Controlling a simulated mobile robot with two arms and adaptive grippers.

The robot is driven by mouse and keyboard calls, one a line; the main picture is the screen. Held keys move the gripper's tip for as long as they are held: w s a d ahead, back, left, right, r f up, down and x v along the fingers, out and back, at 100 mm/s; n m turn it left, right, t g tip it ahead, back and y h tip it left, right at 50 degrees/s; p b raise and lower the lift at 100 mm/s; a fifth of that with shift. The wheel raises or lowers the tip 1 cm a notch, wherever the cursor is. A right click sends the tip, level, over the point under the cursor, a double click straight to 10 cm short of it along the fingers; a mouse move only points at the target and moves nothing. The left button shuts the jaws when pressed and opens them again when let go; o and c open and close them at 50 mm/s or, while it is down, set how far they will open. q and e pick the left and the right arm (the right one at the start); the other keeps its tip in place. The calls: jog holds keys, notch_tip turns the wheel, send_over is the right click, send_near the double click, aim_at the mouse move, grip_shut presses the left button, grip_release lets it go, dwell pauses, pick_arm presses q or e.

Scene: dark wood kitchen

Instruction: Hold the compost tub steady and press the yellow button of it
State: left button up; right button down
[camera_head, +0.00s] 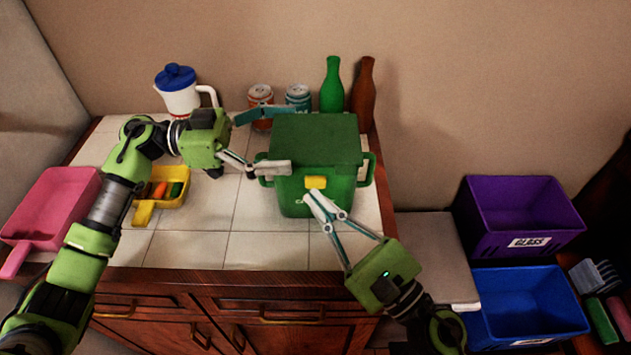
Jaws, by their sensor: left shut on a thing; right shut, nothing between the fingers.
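The green compost tub (330,145) stands lidded and upright on the tiled counter, with a handle on each side. Its yellow button (316,182) is on the upper front. My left gripper (280,140) is at the tub's left side, shut on it, one finger by the left handle and the other near the back left corner. The left handle is partly covered by a finger. My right gripper (315,194) is shut and empty, its fingertips at the lower edge of the button. I cannot tell whether they touch it.
Behind the tub stand two cans (298,97), a green bottle (332,87) and a brown bottle (363,95). A white jug (180,98) is back left. Purple (525,215) and blue (525,305) bins stand right.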

jog(key=shift+w, duration=0.15)
jog(key=shift+w, duration=0.25)
jog(key=shift+w+d, duration=0.1)
jog(key=shift+w, duration=0.7)
dwell(1.5)
jog(key=shift+s, duration=1.1)
jog(key=shift+s, duration=2.6)
